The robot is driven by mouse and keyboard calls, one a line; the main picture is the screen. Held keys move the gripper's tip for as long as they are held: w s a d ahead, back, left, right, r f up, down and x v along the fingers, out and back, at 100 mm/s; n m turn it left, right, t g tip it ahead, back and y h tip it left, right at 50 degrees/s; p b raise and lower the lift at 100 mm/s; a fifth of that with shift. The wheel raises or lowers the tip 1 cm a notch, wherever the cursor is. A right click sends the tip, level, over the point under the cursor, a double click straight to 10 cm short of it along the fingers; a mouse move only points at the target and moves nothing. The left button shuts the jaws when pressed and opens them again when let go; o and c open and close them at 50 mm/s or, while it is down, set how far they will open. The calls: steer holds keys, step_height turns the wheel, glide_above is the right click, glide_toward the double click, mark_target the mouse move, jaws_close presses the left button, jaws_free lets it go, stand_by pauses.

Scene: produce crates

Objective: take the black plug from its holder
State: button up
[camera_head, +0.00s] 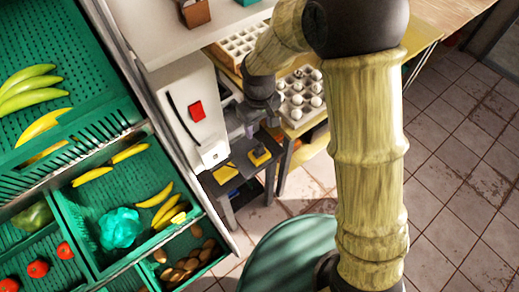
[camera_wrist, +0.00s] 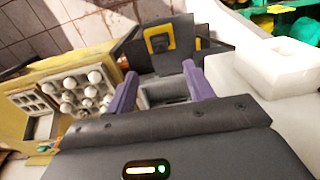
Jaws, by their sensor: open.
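My gripper (camera_head: 247,130) is open beside the white cabinet, over the gap by the low dark stand; its two purple fingers also show apart in the wrist view (camera_wrist: 159,75). Between and below the fingers in the wrist view is a grey block with a dark recess (camera_wrist: 172,91), which looks like the holder. The dark part in it may be the black plug, but I cannot tell its shape. No contact between fingers and block is visible. In the head view my arm and gripper hide most of this spot.
The white cabinet (camera_head: 188,108) with a red square stands left of the gripper. A low dark stand (camera_head: 228,187) bears yellow-and-black pieces (camera_head: 260,157). An egg tray (camera_head: 298,99) lies to the right. Green produce crates (camera_head: 92,133) fill the left. Tiled floor (camera_head: 460,180) is open at right.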

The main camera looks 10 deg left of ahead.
mark_target(259, 145)
step_height(259, 145, down, 6)
steer(key=shift+f+p, duration=0.25)
steer(key=shift+p, duration=0.75)
steer(key=shift+d+f+p, duration=0.1)
steer(key=shift+f+p, duration=1.3)
steer(key=shift+f, duration=1.2)
steer(key=c, duration=1.1)
steer(key=shift+r, duration=0.1)
